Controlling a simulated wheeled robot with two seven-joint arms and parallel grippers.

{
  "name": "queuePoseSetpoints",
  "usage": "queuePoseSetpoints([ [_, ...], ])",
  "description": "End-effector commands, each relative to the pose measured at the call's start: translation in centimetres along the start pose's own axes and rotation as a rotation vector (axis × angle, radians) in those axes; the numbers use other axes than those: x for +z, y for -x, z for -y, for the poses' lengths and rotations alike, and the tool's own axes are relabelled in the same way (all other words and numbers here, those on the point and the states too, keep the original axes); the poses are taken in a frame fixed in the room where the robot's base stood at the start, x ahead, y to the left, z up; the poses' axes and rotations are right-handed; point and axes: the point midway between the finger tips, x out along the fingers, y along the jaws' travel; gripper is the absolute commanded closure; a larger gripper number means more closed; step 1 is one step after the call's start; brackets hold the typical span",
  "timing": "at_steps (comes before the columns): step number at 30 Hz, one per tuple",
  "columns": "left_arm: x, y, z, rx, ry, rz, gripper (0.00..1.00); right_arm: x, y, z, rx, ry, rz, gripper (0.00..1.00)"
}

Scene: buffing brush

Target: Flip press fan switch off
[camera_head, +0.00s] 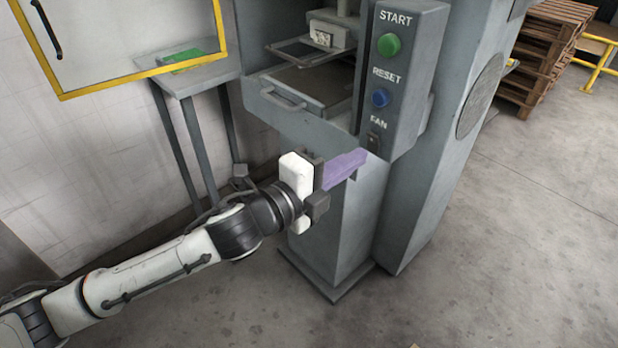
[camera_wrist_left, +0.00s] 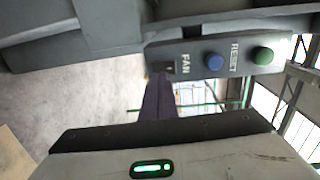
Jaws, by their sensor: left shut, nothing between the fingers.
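The fan switch (camera_head: 374,143) is a small dark rocker under the FAN label, low on the grey control panel (camera_head: 408,82). It also shows in the left wrist view (camera_wrist_left: 169,68), just beyond my fingertips. My left gripper (camera_head: 360,156) has purple fingers, shut with nothing between them. The fingertips are right by the lower end of the panel, just below and left of the switch in the head view. I cannot tell whether they touch it. The switch's position is too small to read. My right gripper is not in view.
Above the switch are a blue RESET button (camera_head: 381,97) and a green START button (camera_head: 389,45). The press bed with its handled drawer (camera_head: 290,98) is left of the panel. A grey side table (camera_head: 200,78) stands at the left. Wooden pallets (camera_head: 545,50) are at back right.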

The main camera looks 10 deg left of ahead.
Motion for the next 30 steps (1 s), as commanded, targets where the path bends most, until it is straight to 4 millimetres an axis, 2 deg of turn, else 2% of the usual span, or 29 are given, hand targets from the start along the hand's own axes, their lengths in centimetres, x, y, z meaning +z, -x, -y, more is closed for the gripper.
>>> queuePoseSetpoints([
  [6,-0.2,5.3,-0.3,0.004,-0.001,-0.007,1.00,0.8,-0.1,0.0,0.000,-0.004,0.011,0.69],
  [13,-0.2,9.2,-0.3,0.003,0.001,-0.006,1.00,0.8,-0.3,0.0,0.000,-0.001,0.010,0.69],
  [18,-0.2,10.3,-0.2,0.002,0.000,-0.007,1.00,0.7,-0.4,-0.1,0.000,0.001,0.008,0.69],
  [30,-0.2,10.4,-0.1,0.001,0.000,-0.006,1.00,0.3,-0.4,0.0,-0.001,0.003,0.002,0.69],
])
